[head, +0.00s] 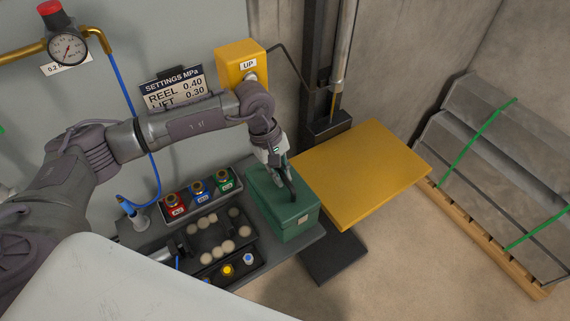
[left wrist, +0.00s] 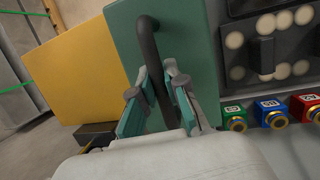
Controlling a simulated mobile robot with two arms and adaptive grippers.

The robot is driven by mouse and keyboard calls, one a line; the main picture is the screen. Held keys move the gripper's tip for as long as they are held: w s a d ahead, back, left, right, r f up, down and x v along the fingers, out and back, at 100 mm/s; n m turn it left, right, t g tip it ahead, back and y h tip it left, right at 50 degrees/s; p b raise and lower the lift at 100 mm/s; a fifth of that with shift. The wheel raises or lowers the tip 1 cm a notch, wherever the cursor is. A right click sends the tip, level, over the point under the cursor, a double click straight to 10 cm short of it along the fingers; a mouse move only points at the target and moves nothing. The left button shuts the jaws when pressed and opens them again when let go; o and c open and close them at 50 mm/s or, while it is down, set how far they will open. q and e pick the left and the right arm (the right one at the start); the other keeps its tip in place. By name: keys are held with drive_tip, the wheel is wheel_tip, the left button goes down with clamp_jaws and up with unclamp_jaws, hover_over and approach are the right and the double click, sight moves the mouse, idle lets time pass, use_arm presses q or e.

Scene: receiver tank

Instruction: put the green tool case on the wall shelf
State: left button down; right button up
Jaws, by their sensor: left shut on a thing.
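The green tool case (head: 298,220) is a box with a dark handle on its lid. It stands at the right end of a dark grey bench (head: 265,270), beside a yellow platform (head: 375,170). My left gripper (head: 285,187) is over the lid, shut on the handle. In the left wrist view the green lid (left wrist: 195,40) fills the middle, and the dark handle (left wrist: 150,50) passes between the fingers (left wrist: 160,98). I cannot tell which surface is the wall shelf. My right gripper is out of view.
Red, blue and green couplings (head: 199,190) stand in a holder left of the case. A tray (head: 215,235) with pale round pieces is in front of them. A yellow UP box (head: 240,62) is on the wall. A pallet of grey panels (head: 500,150) is at right.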

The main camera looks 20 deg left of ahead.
use_arm(q)
drive_tip(key=shift+w+f+p, duration=0.1)
drive_tip(key=shift+f+p, duration=0.25)
drive_tip(key=shift+f, duration=0.35)
drive_tip(key=shift+d+f, duration=0.1)
drive_tip(key=shift+f, duration=0.1)
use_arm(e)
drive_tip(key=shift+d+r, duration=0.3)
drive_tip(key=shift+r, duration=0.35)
use_arm(q)
drive_tip(key=shift+f, duration=0.15)
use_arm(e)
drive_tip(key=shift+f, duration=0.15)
use_arm(q)
drive_tip(key=c, duration=1.6)
unclamp_jaws()
drive_tip(key=shift+f, duration=0.15)
drive_tip(key=o, duration=0.4)
drive_tip(key=shift+s, duration=0.2)
